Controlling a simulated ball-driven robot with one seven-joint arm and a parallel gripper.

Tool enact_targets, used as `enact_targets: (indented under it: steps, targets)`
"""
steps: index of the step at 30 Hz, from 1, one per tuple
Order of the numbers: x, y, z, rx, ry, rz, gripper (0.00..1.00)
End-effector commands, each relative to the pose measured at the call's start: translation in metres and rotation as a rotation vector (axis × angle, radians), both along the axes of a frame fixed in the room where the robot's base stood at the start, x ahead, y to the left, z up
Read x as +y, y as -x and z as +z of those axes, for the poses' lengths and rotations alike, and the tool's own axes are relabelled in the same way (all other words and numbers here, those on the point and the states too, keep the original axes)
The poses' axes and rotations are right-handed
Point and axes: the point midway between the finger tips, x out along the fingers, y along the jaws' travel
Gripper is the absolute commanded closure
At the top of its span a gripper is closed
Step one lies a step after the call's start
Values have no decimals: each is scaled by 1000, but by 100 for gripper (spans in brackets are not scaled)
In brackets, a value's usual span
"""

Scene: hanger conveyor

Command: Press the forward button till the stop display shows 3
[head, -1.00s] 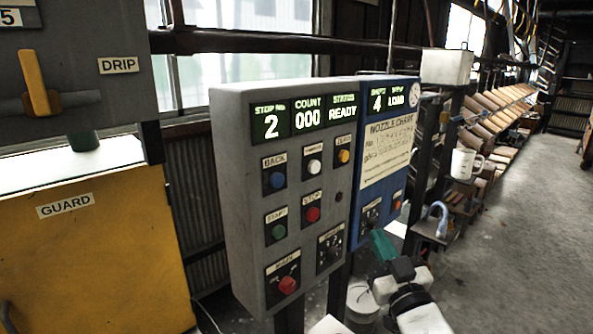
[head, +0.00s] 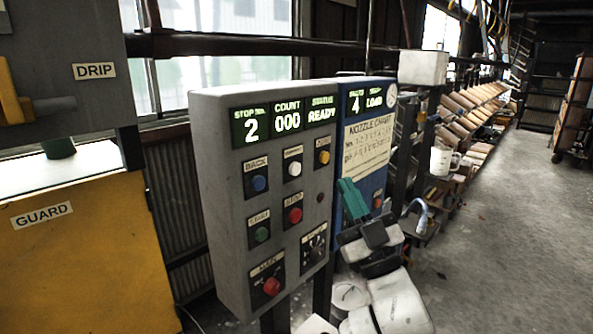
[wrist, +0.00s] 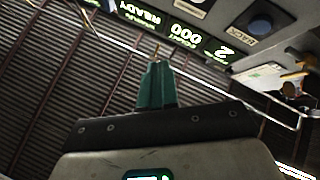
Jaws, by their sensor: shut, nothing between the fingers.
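The grey control box (head: 217,200) stands at the middle in the head view. Its stop display (head: 250,126) reads 2, the count display (head: 288,117) reads 000 and the status reads READY. The blue back button (head: 259,183) is at its upper left. The white button (head: 295,169) beside it has a label too small to read surely. My gripper (head: 345,190), with green fingers, is shut and empty, in front of the blue panel to the right of the buttons. In the wrist view the shut fingers (wrist: 157,72) point toward the displays, touching nothing that I can see.
Other buttons are yellow (head: 324,157), red (head: 295,215) and green (head: 262,234), with a red main knob (head: 271,286) below. The blue panel (head: 378,120) with a nozzle chart stands right behind the box. A yellow guard (head: 95,270) is at left. Open floor lies at right.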

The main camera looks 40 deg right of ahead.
Motion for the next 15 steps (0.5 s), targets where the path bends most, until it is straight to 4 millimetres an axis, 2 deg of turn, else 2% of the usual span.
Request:
enact_targets:
  steps: [15]
  targets:
    - [3, -63, -2, -1, -1, 2, 100]
